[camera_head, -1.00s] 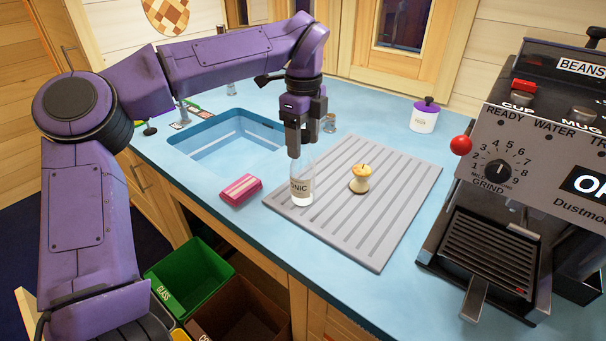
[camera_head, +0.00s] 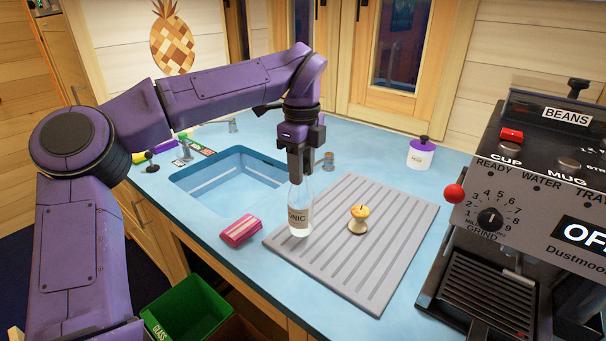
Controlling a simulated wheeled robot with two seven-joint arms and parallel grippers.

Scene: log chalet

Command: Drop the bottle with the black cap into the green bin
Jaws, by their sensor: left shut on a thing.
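A clear bottle (camera_head: 299,214) with a pale label, partly readable as "TONIC", stands upright on the grey ribbed draining mat (camera_head: 372,283). My left gripper (camera_head: 296,178) points down from above and is shut on the bottle's top. The gripper's fingers hide the cap, so its colour does not show. The green bin (camera_head: 186,308), marked "GLASS", is on the floor below the counter's front edge, at the lower left; its lower part is cut off. My right gripper is not in view.
An apple core (camera_head: 358,218) stands on the mat right of the bottle. A pink-striped packet (camera_head: 239,231) lies left of the mat. The sink (camera_head: 228,180) is behind it. A coffee machine (camera_head: 530,200) fills the right side. A brown bin (camera_head: 236,329) adjoins the green one.

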